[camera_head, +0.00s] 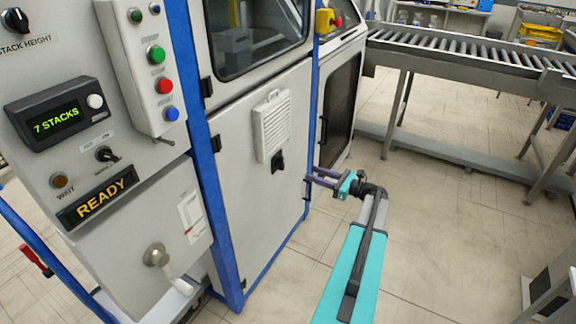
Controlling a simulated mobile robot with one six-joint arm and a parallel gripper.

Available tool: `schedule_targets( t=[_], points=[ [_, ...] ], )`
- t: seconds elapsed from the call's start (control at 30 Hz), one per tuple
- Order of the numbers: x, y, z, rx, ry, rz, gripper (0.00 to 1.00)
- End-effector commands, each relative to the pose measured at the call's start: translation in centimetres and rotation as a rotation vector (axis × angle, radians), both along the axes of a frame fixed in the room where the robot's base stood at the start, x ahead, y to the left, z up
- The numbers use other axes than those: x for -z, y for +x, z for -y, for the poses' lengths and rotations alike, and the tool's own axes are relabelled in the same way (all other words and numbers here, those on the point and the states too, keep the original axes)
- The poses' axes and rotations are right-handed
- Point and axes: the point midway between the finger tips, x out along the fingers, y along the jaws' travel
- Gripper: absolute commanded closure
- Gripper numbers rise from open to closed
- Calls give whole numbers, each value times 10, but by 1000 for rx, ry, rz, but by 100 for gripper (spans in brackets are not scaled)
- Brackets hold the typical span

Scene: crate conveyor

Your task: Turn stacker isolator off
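A red rotary knob on a yellow plate (327,21), which looks like an isolator switch, sits at the top of the cabinet's right corner. Its exact position is too small to read. My gripper (311,178) is well below it, beside the lower right edge of the cabinet door, pointing left. Its two purple fingers look apart with nothing between them. A grey rotary handle (157,254) with a pale lever is on the lower left panel; no label on it is readable.
The control panel holds a "7 STACKS" display (57,116), a "READY" sign (98,203), coloured push buttons (156,54) and a STACK HEIGHT knob (16,20). The cabinet door has a black latch (278,161). A roller conveyor (470,55) stands back right. Open floor lies between.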

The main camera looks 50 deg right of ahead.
Motion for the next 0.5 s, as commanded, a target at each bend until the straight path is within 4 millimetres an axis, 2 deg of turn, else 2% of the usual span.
schedule_targets(
  t=[0.5],
  points=[
    [0,65,-16,-2,0,0,66]
  ],
)
